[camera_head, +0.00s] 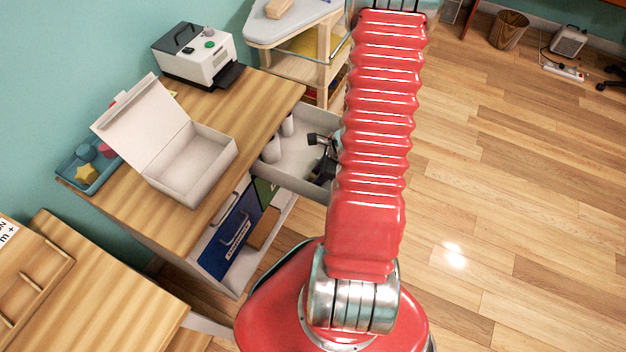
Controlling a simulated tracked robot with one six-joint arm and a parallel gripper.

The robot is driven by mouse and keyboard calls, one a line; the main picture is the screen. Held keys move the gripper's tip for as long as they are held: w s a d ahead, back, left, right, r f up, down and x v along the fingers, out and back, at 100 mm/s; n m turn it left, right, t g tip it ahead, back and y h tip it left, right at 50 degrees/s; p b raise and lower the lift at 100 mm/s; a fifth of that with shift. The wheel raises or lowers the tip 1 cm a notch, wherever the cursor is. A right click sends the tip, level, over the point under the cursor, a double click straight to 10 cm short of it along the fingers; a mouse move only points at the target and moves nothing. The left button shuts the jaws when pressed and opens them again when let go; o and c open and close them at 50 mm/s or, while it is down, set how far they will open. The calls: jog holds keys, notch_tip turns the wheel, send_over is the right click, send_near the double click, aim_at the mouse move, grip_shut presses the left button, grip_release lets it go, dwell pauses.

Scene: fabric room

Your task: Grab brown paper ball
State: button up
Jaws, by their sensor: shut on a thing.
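No brown paper ball shows anywhere in the head view. My red, ribbed arm runs up the middle of the picture to a metal joint at the top edge.
An open white box (188,168) stands on the wooden desk (245,95), near a printer-like machine (195,55) and a blue tray (78,177). A wastebasket (508,32) stands far back.

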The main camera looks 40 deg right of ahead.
jog(key=shift+r, duration=0.1)
notch_tip(320, 180, up, 10)
dwell(0.9)
dwell(0.5)
